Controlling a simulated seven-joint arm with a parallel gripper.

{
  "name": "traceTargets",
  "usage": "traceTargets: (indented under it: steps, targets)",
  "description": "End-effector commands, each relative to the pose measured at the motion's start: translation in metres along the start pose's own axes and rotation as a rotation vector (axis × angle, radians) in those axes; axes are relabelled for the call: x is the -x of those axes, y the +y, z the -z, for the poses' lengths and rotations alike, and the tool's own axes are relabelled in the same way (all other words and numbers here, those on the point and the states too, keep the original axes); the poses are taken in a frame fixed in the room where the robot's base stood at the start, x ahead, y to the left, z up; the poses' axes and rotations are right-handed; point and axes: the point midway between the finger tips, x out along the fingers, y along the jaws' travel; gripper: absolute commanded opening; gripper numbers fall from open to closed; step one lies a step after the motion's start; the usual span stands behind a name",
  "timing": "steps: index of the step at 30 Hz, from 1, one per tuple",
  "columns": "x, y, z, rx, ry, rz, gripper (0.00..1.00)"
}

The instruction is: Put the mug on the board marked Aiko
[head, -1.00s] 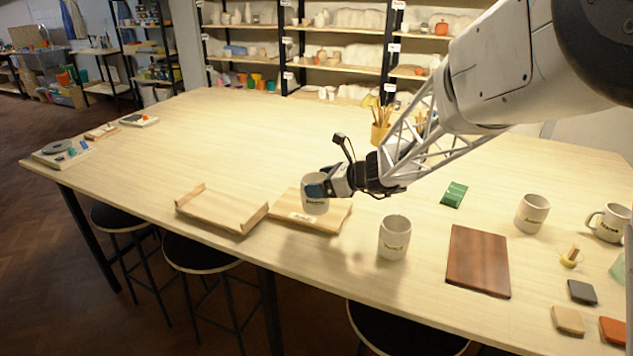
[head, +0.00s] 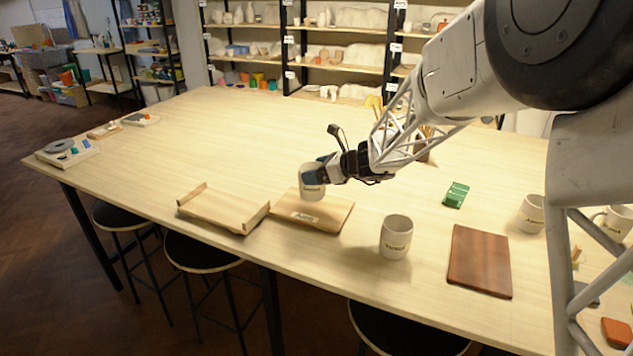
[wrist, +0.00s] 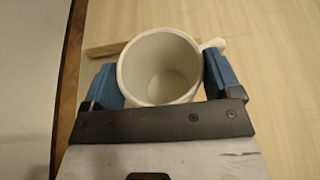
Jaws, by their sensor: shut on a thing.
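A whitish mug (head: 311,186) with dark lettering, too small to read surely, is upright in my gripper (head: 318,175). In the wrist view, the blue fingers (wrist: 163,85) close on both sides of the mug (wrist: 160,60); its inside looks empty and its handle points to the upper right. The mug is over the back part of a light wooden board (head: 330,215). That board has a small pale label on its front edge; it seems to read Aiko, but it is tiny. I cannot tell whether the mug's base touches the board.
A light tray with raised edges (head: 222,208) lies just left of the board. Another lettered mug (head: 396,238) stands to the right, then a dark brown board (head: 480,262). More mugs (head: 531,214) stand at far right. A green block (head: 456,195) lies behind.

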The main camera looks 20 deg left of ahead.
Motion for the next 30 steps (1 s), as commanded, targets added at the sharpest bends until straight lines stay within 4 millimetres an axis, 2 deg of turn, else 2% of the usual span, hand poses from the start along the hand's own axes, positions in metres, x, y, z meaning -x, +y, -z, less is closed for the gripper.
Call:
traceTargets:
  steps: [12,27,28,30]
  targets:
    - [-0.013,0.0,0.03,-0.002,0.0,0.0,0.52]
    - [-0.015,0.0,0.035,0.0,0.0,0.0,0.52]
    - [-0.015,0.0,0.035,0.0,0.0,0.0,0.88]
    - [-0.014,0.0,0.035,0.0,0.0,0.0,0.99]
